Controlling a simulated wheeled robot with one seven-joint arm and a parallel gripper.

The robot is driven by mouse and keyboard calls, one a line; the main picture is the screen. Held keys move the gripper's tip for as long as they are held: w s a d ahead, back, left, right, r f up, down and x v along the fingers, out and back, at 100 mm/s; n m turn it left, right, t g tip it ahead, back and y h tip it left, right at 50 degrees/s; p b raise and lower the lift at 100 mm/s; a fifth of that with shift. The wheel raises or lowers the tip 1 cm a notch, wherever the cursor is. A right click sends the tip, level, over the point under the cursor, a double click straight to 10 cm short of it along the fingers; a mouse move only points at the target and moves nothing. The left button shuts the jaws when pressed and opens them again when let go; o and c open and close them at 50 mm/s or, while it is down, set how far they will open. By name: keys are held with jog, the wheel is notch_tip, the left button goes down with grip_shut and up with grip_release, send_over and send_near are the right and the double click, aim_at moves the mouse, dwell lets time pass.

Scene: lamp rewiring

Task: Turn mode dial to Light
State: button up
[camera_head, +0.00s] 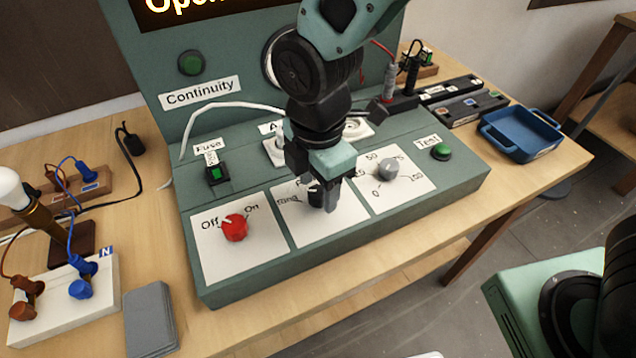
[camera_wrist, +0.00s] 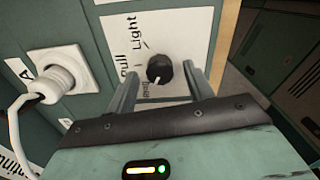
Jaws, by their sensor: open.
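The mode dial is a small black knob (camera_wrist: 159,69) on a white plate in the wrist view. Its white mark points down in that view, away from the "Light" label (camera_wrist: 134,34), near a small, hard-to-read label. Another label, partly hidden, seems to end in "ull". In the head view the dial (camera_head: 314,194) is mostly hidden behind my gripper (camera_head: 325,198), which points down at the middle plate. In the wrist view my gripper (camera_wrist: 162,72) is open, with one finger on each side of the dial. I cannot tell whether the fingers touch it.
A red Off/On knob (camera_head: 235,228) is left of the mode dial, and a grey numbered knob (camera_head: 388,168) is right of it. A white plug (camera_wrist: 58,78) with a cable is in the panel behind. A blue tray (camera_head: 522,135) stands at the right.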

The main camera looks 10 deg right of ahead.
jog(key=shift+f, duration=0.4)
jog(key=shift+c, duration=0.3)
jog(key=c, duration=0.9)
